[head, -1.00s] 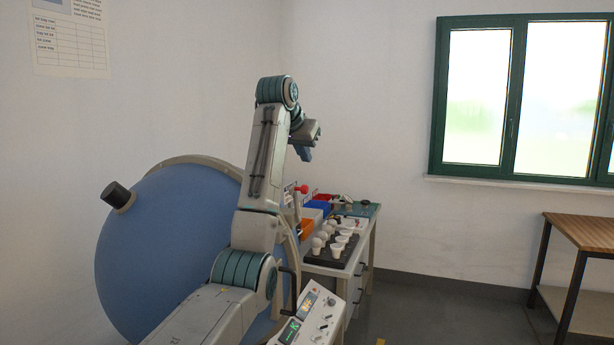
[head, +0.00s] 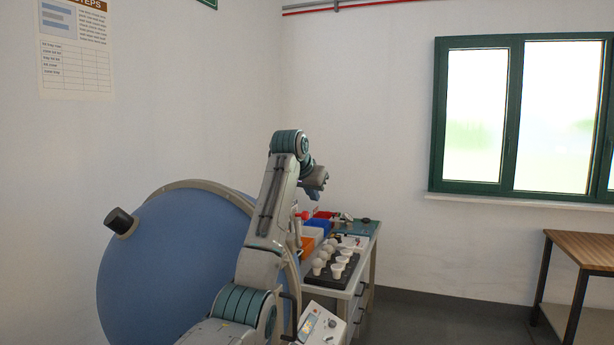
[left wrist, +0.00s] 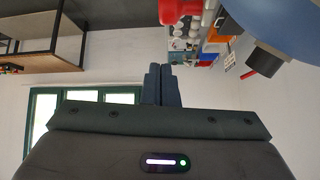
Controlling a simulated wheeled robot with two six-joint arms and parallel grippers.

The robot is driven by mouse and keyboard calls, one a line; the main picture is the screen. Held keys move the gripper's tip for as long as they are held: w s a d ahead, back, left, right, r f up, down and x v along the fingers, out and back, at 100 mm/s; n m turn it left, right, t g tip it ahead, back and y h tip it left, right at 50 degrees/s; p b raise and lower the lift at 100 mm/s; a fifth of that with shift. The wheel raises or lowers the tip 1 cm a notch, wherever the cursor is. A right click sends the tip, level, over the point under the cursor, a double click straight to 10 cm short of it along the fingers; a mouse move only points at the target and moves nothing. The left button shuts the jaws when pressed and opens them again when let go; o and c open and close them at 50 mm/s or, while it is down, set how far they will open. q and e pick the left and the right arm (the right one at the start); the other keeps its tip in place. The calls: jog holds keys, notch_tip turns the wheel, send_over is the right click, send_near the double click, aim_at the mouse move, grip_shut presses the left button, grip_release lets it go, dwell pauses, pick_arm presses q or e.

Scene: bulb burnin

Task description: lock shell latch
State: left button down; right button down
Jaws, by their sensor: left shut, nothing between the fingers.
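The shell is a large blue dome (head: 180,270) with a beige rim and a black cylindrical knob (head: 121,222) at its upper left. A pale upright lever (head: 297,232) with a red tip stands at its right edge, partly behind my left arm; I cannot tell whether it is the latch. My left gripper (head: 314,186) is raised above the bench, apart from the shell. In the left wrist view its shut fingers (left wrist: 162,85) are empty. That view also shows the dome (left wrist: 290,22), its black knob (left wrist: 270,62) and a large red part (left wrist: 180,10). My right gripper is out of view.
A bench behind the shell carries a black tray (head: 335,268) of white bulbs and cups, a blue bin (head: 319,225) and an orange bin (head: 308,246). A control box (head: 320,325) stands low in front. A wooden table (head: 585,246) is at the right, with free floor between.

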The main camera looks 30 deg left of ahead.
pick_arm(q)
jog(key=s+f+p, duration=0.1)
jog(key=s+f, duration=0.1)
jog(key=s, duration=0.1)
jog(key=shift+f, duration=0.3)
jog(key=shift+w, duration=0.1)
